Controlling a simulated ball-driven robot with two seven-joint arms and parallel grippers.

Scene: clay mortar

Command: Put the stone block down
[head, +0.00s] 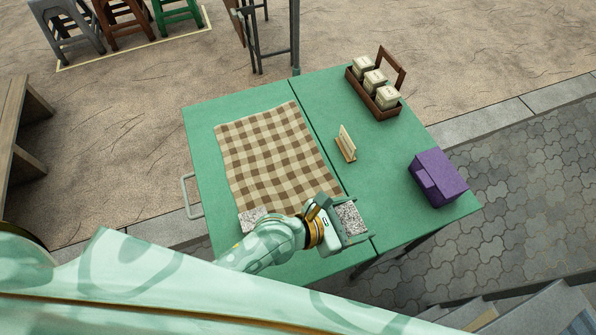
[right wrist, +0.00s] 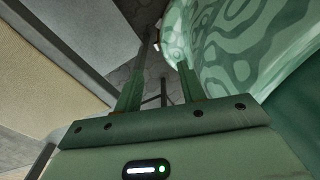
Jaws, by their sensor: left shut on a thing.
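A speckled grey stone block (head: 350,217) is between the fingers of my left gripper (head: 349,220), which is shut on it. The block is at the near right corner of the checked cloth, over the green table; whether it touches the cloth or table I cannot tell. A second speckled stone block (head: 252,218) lies at the cloth's near left corner, partly beside my left arm. The brown and cream checked cloth (head: 272,150) lies on the table. In the right wrist view my right gripper (right wrist: 160,88) has its fingers apart with nothing between them.
The green table (head: 330,90) also bears a wooden caddy (head: 372,101) with several pale packets, a small card in a wooden stand (head: 346,146) and a purple box (head: 437,178). The tabletop between card stand and purple box is clear. Stools (head: 125,22) stand beyond.

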